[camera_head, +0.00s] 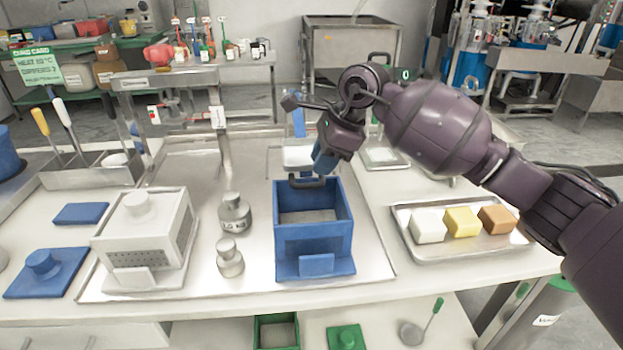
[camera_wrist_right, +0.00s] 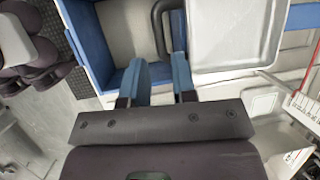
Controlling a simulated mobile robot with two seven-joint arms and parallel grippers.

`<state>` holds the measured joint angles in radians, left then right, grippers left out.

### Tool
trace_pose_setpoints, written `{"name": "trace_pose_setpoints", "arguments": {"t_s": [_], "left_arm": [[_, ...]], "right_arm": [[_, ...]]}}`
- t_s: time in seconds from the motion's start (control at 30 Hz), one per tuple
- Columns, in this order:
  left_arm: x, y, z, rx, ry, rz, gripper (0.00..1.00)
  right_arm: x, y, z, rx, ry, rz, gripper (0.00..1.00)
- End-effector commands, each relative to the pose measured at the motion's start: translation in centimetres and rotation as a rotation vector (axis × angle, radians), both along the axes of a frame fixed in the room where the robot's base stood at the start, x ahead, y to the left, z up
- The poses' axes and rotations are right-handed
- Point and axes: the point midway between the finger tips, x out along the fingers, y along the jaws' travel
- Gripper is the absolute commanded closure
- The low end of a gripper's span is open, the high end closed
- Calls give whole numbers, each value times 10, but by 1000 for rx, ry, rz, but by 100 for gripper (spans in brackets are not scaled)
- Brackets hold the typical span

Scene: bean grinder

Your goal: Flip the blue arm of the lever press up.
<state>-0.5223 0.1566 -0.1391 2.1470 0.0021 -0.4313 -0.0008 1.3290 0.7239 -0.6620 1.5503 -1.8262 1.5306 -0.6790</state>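A blue open-topped box (camera_head: 314,250) stands at the front middle of the steel tray. Behind it are a pale plate (camera_head: 298,157) and an upright blue bar (camera_head: 299,121), which looks like part of the lever press; I cannot tell where its arm joins. A dark looped handle (camera_head: 306,183) lies at the box's back edge. My right gripper (camera_head: 322,172) points down just behind the box. In the right wrist view its blue fingers (camera_wrist_right: 161,68) are apart, with the dark handle (camera_wrist_right: 160,35) near their tips; contact is unclear. My left gripper is out of view.
A white box (camera_head: 136,240) and two metal weights (camera_head: 235,214) stand left of the blue box. A tray (camera_head: 470,255) with several coloured blocks lies to the right. A steel post (camera_head: 222,135) rises behind on the left.

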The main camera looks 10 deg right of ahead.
Motion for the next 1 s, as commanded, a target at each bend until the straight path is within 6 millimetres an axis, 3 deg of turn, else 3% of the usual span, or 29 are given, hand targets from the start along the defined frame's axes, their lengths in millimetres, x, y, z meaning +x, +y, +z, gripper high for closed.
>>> {"name": "trace_pose_setpoints", "arguments": {"t_s": [0.1, 0.3, 0.77, 0.93, 1.0], "left_arm": [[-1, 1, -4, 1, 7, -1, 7], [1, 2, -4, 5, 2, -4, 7], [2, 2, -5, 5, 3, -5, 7], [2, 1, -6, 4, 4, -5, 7], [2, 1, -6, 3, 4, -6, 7]], "right_arm": [[2, 8, -23, 1, 6, 1, 75], [5, 17, -42, 2, 3, 0, 75], [6, 20, -48, 1, -1, 0, 75], [6, 20, -48, 1, -1, 0, 100], [6, 20, -48, 1, -1, 0, 100]]}}
